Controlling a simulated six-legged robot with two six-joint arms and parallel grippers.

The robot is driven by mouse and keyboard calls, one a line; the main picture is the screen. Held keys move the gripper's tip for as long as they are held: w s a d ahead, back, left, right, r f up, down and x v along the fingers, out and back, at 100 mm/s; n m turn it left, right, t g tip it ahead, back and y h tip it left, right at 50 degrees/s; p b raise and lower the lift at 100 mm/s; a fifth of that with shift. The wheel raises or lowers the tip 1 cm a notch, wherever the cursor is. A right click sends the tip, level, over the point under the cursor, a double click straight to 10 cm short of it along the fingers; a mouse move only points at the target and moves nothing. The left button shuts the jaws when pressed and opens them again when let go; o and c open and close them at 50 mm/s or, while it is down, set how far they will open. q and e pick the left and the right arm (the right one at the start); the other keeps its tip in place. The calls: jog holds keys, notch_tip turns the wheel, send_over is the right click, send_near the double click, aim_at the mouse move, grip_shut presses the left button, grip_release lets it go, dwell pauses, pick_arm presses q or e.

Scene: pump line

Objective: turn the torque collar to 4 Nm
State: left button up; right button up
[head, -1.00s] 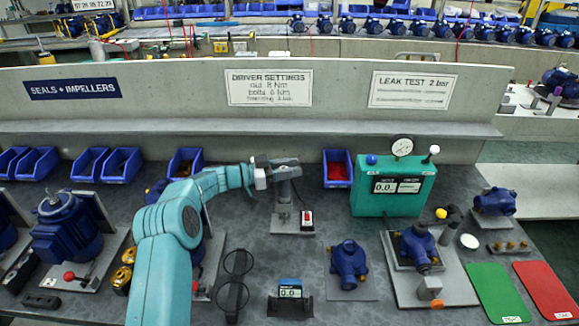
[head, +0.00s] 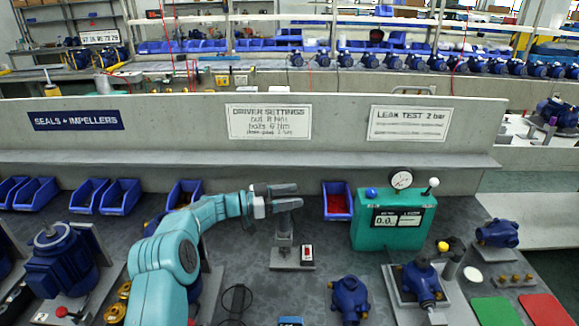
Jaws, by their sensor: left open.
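My left gripper (head: 287,197) reaches in from the left, with its two dark fingers apart and pointing right. It is level with, or just above, the top of a small grey stand (head: 283,228) on the bench. The stand's base carries a small white box with a red button (head: 307,252). I cannot make out the torque collar or its scale; the fingers cover the top of the stand. My right gripper is not in view.
A sign (head: 268,122) lists driver settings. A teal test box (head: 375,232) with a gauge stands to the right, a blue bin (head: 337,201) with red parts just left of it. Blue pumps (head: 349,298) stand in front. A low wall (head: 200,150) closes the back.

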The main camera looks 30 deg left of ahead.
pick_arm(q)
notch_tip(320, 180, up, 18)
jog(key=p, duration=0.2)
jog(key=shift+r, duration=0.15)
dwell(0.4)
